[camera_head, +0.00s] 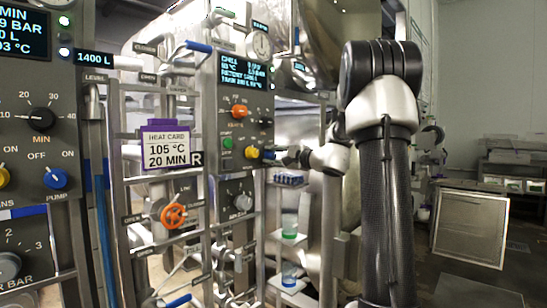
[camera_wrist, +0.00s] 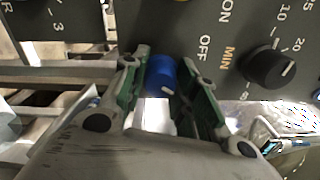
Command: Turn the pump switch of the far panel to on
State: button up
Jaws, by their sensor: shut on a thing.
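The far panel (camera_head: 232,110) stands in the middle of the head view, with a screen, an orange knob and a yellow knob on it. Its pump switch is a blue knob (camera_wrist: 160,73), small and partly covered by my gripper in the head view (camera_head: 267,154). My gripper (camera_wrist: 172,88) is shut on this blue knob, with a green-padded finger on either side. An OFF label (camera_wrist: 205,47) shows beside the knob. A short white mark shows on the knob; I cannot tell which label it points at.
A black timer knob (camera_wrist: 270,68) sits close to my gripper in the wrist view. The near panel (camera_head: 75,125) is at the left with its own blue knob. A heat card (camera_head: 167,148) and an orange valve wheel (camera_head: 173,215) stand between the panels. Pipes surround them.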

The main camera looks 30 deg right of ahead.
jog(key=shift+f, duration=0.1)
dwell(0.4)
jog(key=o, duration=1)
jog(key=shift+s, duration=0.1)
jog(key=v, duration=1.2)
jog(key=shift+m, duration=0.3)
